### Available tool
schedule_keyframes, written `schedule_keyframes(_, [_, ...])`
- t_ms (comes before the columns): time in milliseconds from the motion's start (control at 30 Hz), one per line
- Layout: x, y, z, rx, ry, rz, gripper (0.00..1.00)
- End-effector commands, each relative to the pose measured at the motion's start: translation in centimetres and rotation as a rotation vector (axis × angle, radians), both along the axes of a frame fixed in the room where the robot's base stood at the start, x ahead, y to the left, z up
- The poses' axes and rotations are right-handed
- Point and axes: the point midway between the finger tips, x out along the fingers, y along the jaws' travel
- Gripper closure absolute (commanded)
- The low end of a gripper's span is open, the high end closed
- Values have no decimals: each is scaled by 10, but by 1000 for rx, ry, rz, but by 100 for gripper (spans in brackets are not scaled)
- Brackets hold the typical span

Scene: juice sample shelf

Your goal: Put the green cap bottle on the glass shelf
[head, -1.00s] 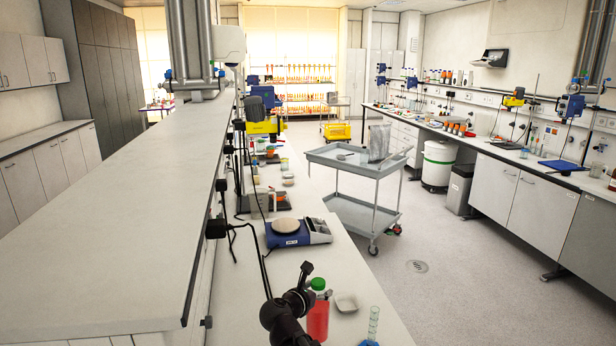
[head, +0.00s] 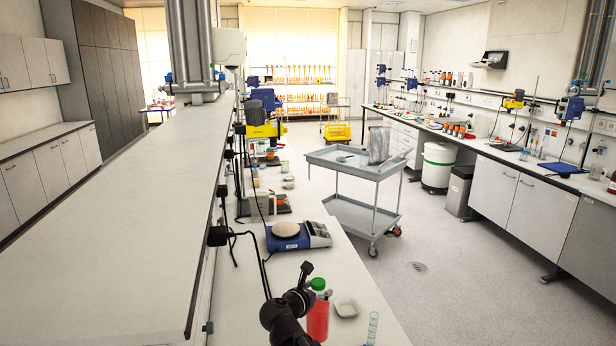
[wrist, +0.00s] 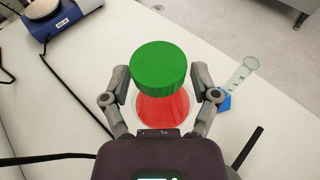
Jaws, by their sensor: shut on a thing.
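The green cap bottle (head: 318,315) holds red liquid and stands upright at the front of the white bench in the head view. In the wrist view its green cap (wrist: 160,72) is seen from above, with the red body below it. My gripper (wrist: 160,104) has one finger on each side of the bottle and is shut on it. In the head view my arm hides the bottle's left side. Whether the bottle's base touches the bench is hard to tell. I cannot make out a glass shelf for certain; a long pale raised shelf (head: 120,230) runs along the left.
A blue hotplate (head: 298,236) with a black cable sits behind. A grey trolley (head: 335,160) stands on the floor beyond the bench.

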Motion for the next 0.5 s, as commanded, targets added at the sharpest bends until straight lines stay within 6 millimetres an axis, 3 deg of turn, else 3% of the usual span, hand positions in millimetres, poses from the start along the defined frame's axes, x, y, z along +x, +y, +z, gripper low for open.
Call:
schedule_keyframes(33, [0, 0, 11, -2, -1, 0, 84])
schedule_keyframes(267, [0, 0, 33, -2, -1, 0, 84])
schedule_keyframes(500, [0, 0, 42, -2, -1, 0, 84])
